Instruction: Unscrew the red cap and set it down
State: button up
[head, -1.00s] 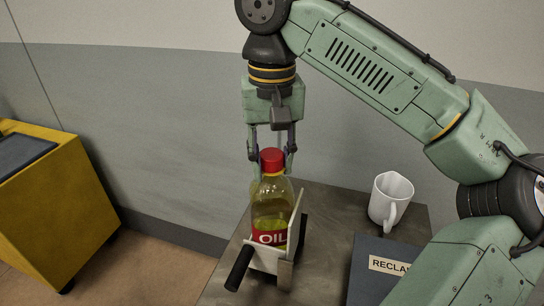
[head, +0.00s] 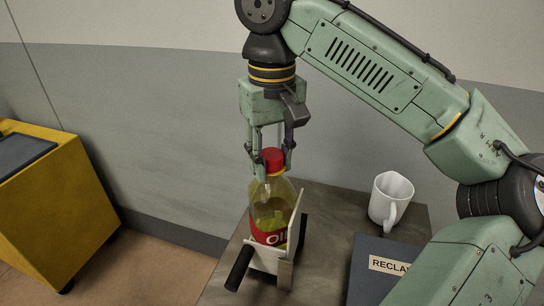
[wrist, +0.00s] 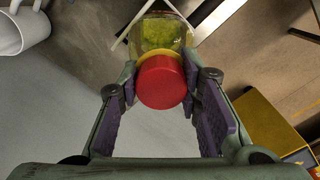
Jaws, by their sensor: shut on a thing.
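The red cap (head: 272,160) sits on the neck of the clear oil bottle (head: 268,213), which holds yellow-green oil and has a red label. My gripper (head: 271,168) points down from above, its two fingers closed on opposite sides of the cap. In the wrist view the cap (wrist: 161,82) lies between the purple-padded fingertips (wrist: 160,84), with a yellow ring of the bottle just behind it. The bottle stands in a pale metal holder (head: 265,259) with a black handle. The threads are hidden.
The holder stands on a dark grey table (head: 225,270). A white mug (head: 390,199) and a dark blue box labelled "RECLA..." (head: 372,284) are to the right. A yellow cabinet (head: 72,215) stands at the far left. Some bare tabletop lies behind the bottle.

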jog(key=shift+n, duration=0.9)
jog(key=shift+n, duration=0.8)
jog(key=o, duration=0.7)
jog(key=shift+c, duration=0.2)
jog(key=shift+m, duration=0.9)
